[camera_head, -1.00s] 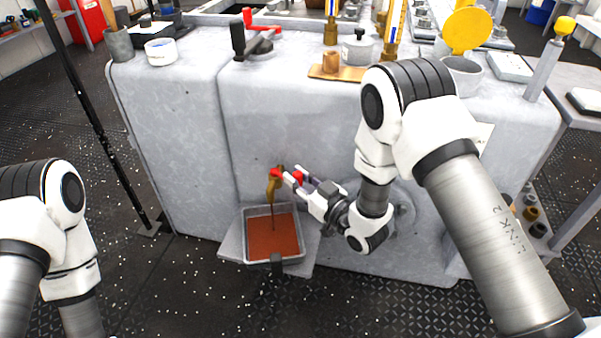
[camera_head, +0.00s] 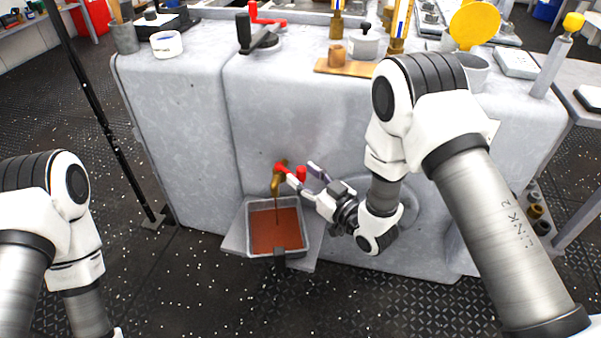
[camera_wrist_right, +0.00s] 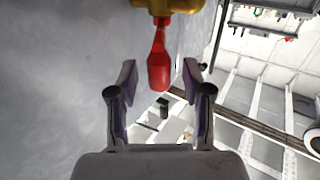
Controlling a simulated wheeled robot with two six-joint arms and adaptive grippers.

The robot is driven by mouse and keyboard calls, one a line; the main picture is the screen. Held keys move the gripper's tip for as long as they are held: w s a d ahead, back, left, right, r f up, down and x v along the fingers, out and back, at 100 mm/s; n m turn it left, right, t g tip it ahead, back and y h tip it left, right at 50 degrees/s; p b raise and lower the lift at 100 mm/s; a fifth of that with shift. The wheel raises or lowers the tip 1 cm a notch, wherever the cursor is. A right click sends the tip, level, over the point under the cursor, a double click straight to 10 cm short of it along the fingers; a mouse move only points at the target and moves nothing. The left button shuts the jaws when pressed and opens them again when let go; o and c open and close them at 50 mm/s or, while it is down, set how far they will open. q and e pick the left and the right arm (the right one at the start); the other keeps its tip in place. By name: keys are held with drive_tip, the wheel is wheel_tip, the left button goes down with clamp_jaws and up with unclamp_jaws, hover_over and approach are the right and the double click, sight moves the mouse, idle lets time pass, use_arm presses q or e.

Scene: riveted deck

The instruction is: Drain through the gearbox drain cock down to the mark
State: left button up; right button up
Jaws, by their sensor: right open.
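The brass drain cock (camera_head: 277,182) sticks out of the grey gearbox housing (camera_head: 300,115). Its red lever (camera_head: 300,173) points toward my right gripper (camera_head: 299,171). In the right wrist view the red lever (camera_wrist_right: 159,68) hangs between the spread fingers (camera_wrist_right: 160,80), with a gap on both sides. That gripper is open and holds nothing. A thin dark stream falls from the cock into a grey tray (camera_head: 249,240) holding red-brown oil (camera_head: 268,236). A sight gauge (camera_head: 400,25) stands on the housing top; its level and mark are too small to read. My left gripper is out of view.
On the housing top are a red-handled crank (camera_head: 264,38), a white tape roll (camera_head: 166,43), a lidded grey pot (camera_head: 364,42) and a yellow lid (camera_head: 470,26). A black pole (camera_head: 100,125) stands left of the housing.

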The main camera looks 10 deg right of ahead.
drive_tip(key=v, duration=1)
drive_tip(key=shift+s, duration=0.15)
idle(1.1)
